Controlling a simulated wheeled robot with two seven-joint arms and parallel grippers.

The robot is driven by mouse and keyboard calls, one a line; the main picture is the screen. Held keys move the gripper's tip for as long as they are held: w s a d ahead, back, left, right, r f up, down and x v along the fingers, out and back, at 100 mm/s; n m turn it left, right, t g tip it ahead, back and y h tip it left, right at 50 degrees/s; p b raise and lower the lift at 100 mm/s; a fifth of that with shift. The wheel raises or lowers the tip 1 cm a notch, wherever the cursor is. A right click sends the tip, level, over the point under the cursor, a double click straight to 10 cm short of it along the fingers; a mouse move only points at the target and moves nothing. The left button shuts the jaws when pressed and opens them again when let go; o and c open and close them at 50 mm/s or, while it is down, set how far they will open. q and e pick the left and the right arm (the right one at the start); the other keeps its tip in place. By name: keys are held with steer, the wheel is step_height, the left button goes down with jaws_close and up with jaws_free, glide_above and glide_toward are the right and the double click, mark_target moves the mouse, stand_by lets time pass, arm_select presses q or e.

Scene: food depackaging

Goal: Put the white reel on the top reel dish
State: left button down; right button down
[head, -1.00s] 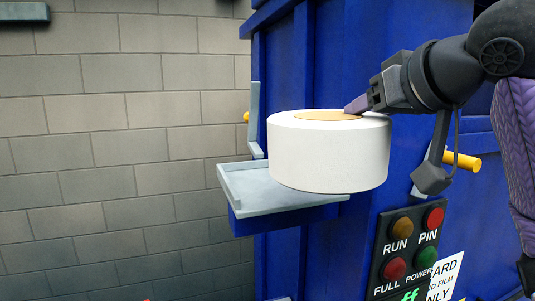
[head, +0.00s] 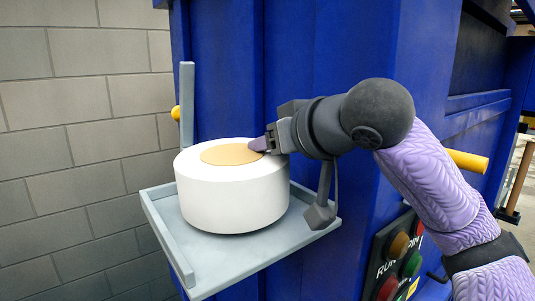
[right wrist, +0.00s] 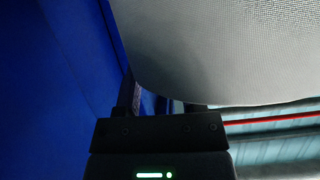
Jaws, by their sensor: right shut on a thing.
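The white reel (head: 230,195) is a thick white cylinder with a tan disc on top. It is upright, over the grey reel dish (head: 235,262), a shallow tray with a raised lip on the blue machine. Whether its underside touches the dish I cannot tell for sure. My right gripper (head: 264,144) is shut on the reel's upper right rim. In the right wrist view the reel (right wrist: 225,50) fills the upper right as a pale surface, and the gripper (right wrist: 160,108) is partly hidden behind it. My left gripper is not in view.
The blue machine (head: 330,60) stands behind the dish. A grey upright bar (head: 187,105) rises at the dish's back left. A yellow handle (head: 466,161) juts out on the right. A button panel (head: 397,255) is at lower right, and a brick wall (head: 70,150) on the left.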

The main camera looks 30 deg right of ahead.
steer(key=shift+w+a+f, duration=0.1)
steer(key=shift+w+f, duration=0.05)
steer(key=shift+f, duration=0.5)
steer(key=c, duration=0.6)
jaws_free()
steer(key=o, duration=0.4)
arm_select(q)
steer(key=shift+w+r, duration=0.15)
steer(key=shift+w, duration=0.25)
arm_select(e)
steer(key=shift+s+r, duration=0.2)
steer(key=shift+s, duration=0.25)
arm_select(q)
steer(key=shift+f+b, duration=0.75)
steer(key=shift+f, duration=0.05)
arm_select(e)
steer(key=v, duration=1.1)
